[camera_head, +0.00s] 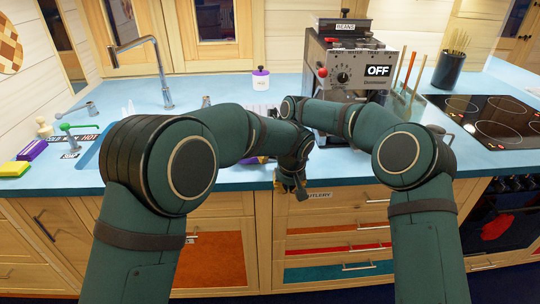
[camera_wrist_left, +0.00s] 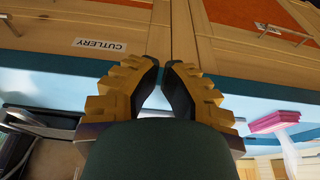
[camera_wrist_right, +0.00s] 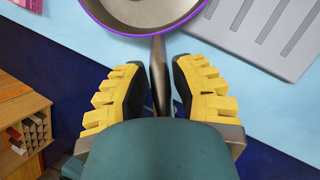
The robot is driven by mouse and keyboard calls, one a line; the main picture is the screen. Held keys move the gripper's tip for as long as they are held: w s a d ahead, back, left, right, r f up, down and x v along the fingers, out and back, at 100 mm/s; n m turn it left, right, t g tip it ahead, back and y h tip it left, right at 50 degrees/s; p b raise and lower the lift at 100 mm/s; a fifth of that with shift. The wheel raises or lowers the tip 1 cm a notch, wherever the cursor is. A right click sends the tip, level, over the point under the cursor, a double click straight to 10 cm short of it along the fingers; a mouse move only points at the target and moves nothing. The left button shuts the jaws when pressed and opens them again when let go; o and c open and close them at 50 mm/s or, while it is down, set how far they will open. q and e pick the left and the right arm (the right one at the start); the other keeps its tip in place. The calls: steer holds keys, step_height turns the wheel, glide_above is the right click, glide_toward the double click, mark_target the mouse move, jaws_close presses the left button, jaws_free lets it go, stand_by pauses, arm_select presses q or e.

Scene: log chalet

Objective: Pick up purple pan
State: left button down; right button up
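The purple pan (camera_wrist_right: 143,15) is at the top of the right wrist view, with a purple rim and a brown-grey inside. Its handle (camera_wrist_right: 159,72) points toward my right gripper (camera_wrist_right: 160,80), which is open with the handle between its fingers and a gap on each side. In the head view the pan and my right gripper are mostly hidden behind my arms. My left gripper (camera_head: 290,188) hangs at the counter's front edge before the drawers. In the left wrist view its fingers (camera_wrist_left: 162,66) are nearly together and empty.
A grey slotted plate (camera_wrist_right: 270,30) lies beside the pan. The coffee machine (camera_head: 345,70) stands behind my forearms, with a stove (camera_head: 498,120) at right. A tap (camera_head: 162,75) and sink are at left. The cutlery drawer (camera_wrist_left: 60,30) faces my left gripper.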

jaws_close()
arm_select(q)
steer(key=shift+r, duration=0.15)
steer(key=shift+r, duration=0.45)
arm_select(e)
steer(key=shift+s, duration=0.1)
steer(key=shift+f, duration=0.1)
arm_select(q)
steer(key=v, duration=0.8)
steer(key=shift+d+r, duration=0.2)
arm_select(e)
steer(key=shift+a+f, duration=0.1)
